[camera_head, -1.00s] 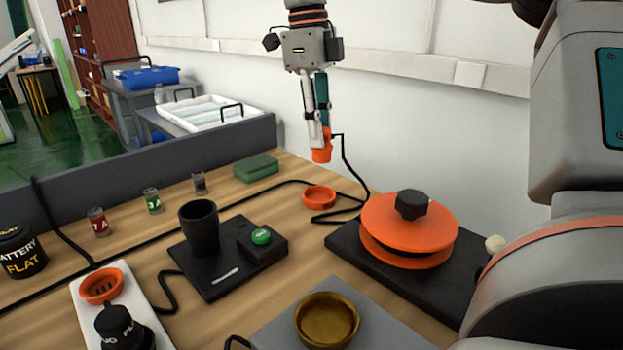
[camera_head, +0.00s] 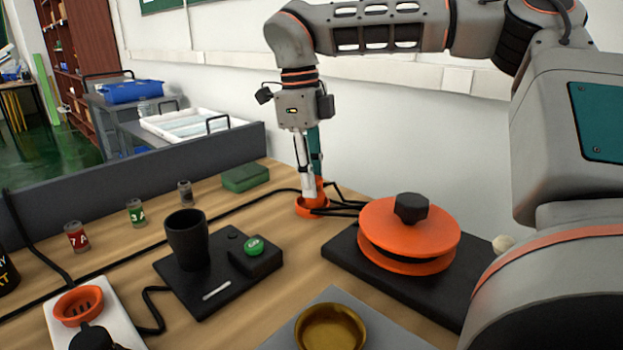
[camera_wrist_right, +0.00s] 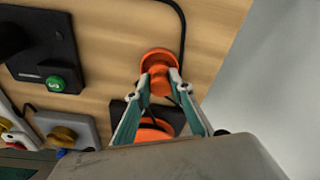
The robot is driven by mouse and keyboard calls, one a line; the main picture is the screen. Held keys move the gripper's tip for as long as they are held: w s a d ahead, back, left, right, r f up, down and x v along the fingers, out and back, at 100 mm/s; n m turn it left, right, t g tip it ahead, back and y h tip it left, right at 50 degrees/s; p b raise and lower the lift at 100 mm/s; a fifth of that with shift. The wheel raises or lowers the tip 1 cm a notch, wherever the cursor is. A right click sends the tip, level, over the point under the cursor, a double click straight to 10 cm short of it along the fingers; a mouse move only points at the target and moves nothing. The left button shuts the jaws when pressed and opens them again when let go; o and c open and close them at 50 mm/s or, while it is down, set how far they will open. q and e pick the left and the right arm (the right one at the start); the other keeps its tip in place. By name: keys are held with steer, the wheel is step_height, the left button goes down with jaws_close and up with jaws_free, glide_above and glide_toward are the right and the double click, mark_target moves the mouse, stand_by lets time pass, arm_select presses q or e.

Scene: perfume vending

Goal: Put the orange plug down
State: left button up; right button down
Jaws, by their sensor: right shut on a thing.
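My right gripper (camera_head: 313,192) points down at the back of the table, shut on the orange plug (camera_head: 319,186). The plug's lower end is at a small round orange holder (camera_head: 304,208) on the wood. In the right wrist view the plug (camera_wrist_right: 161,79) sits between the fingertips (camera_wrist_right: 160,84), against the orange holder (camera_wrist_right: 152,56). I cannot tell if it is fully seated there. A black cord runs from the plug. My left gripper is not in view.
An orange disc (camera_head: 395,225) with a black knob on a black base stands to the right. An orange socket (camera_head: 66,307) on a white strip is at the front left. A black cup (camera_head: 187,240) and green button (camera_head: 254,247) share a black base. A green block (camera_head: 245,177) lies behind.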

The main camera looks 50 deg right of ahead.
steer(key=c, duration=1.8)
jaws_free()
steer(key=shift+f, duration=0.1)
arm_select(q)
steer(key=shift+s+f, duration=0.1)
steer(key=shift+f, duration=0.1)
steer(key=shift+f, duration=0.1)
arm_select(e)
steer(key=r, duration=0.2)
steer(key=r+p, duration=0.1)
steer(key=r, duration=0.4)
steer(key=shift+w+a+r, duration=0.15)
steer(key=shift+w+r, duration=0.05)
steer(key=shift+w, duration=0.15)
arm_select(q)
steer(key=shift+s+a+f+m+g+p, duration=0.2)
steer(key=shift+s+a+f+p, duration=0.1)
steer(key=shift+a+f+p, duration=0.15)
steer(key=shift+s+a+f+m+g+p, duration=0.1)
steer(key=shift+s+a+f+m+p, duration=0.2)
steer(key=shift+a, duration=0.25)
arm_select(e)
steer(key=shift+w+a+r, duration=0.1)
steer(key=shift+w+r, duration=0.1)
steer(key=shift+r, duration=1)
steer(key=shift+w+r, duration=0.15)
steer(key=shift+r, duration=1)
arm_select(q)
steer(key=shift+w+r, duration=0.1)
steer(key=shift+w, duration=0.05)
